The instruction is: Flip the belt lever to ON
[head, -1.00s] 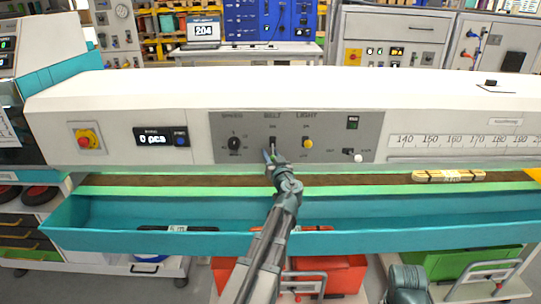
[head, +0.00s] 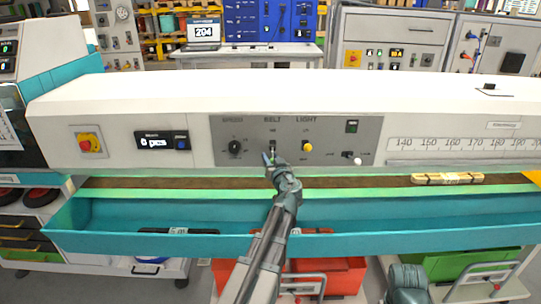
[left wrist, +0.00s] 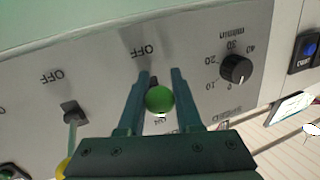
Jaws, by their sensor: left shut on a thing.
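The belt lever, with a green ball knob (left wrist: 160,99), sits on the grey control panel (head: 365,125) below the word BELT. In the left wrist view the panel appears upside down, with OFF above the knob and ON partly hidden below it. My left gripper (head: 269,160) reaches up to the lever from below. In the left wrist view its two fingers (left wrist: 156,95) stand on either side of the green knob, shut on it. In the head view the gripper hides most of the lever. I cannot tell its exact setting. My right gripper is not in view.
The speed dial (head: 235,147) is left of the belt lever and the yellow-knobbed light lever (head: 307,147) is right of it. A red emergency button (head: 87,144) is farther left. A teal trough (head: 360,211) runs below the panel, under my left arm.

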